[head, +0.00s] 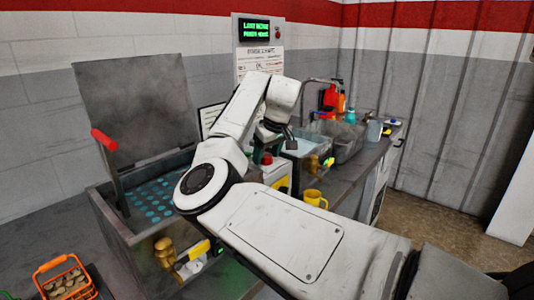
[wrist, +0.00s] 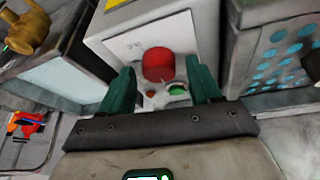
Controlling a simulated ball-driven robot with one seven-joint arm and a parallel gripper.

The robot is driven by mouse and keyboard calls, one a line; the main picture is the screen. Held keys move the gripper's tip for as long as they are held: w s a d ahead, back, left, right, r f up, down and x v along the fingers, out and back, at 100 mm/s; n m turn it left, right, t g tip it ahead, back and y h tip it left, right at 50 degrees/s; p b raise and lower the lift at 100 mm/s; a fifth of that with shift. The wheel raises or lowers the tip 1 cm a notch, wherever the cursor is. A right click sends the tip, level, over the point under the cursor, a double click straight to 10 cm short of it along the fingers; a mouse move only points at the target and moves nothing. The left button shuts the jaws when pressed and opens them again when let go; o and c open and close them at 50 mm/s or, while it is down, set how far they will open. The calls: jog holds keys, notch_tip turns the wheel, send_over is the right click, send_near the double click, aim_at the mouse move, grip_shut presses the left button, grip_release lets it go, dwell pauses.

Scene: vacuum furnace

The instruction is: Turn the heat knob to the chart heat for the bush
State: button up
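In the wrist view a red round knob (wrist: 158,64) sits on the face of a white box (wrist: 125,45). Below it are a small green button (wrist: 178,90) and a small red one (wrist: 150,94). My gripper (wrist: 160,82) is open, its two green fingers pointing at the box, one on each side of the red knob with gaps showing. Whether the fingertips reach around the knob is unclear. In the head view my arm partly hides the white box (head: 275,172). A chart (head: 258,60) hangs on the wall, its print too small to read. I cannot identify the bush.
A lit green display (head: 258,30) is above the chart. An open-lidded furnace tank (head: 120,235) with a red handle (head: 104,140) is at left. An orange basket (head: 52,265) of brass-coloured pieces stands at lower left.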

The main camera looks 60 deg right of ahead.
jog(key=c, duration=1)
jog(key=shift+o, duration=0.2)
jog(key=shift+r+m+p, duration=0.15)
jog(key=shift+m+p, duration=0.25)
jog(key=shift+p, duration=0.2)
jog(key=shift+m+h+p, duration=0.3)
jog(key=shift+m+p, duration=0.3)
jog(key=shift+p, duration=0.25)
jog(key=m+g+p, duration=0.1)
jog(key=m+p, duration=0.1)
jog(key=shift+r+m+h+p, duration=0.1)
jog(key=shift+m+h+p, duration=0.2)
jog(key=shift+p, duration=0.05)
jog(key=m+g+p, duration=0.1)
jog(key=m, duration=0.1)
jog(key=m+g+p, duration=0.1)
jog(key=m+p, duration=0.1)
jog(key=m, duration=0.1)
jog(key=shift+w+a+f+h, duration=0.1)
jog(key=shift+w+f+h, duration=0.1)
jog(key=shift+h, duration=0.2)
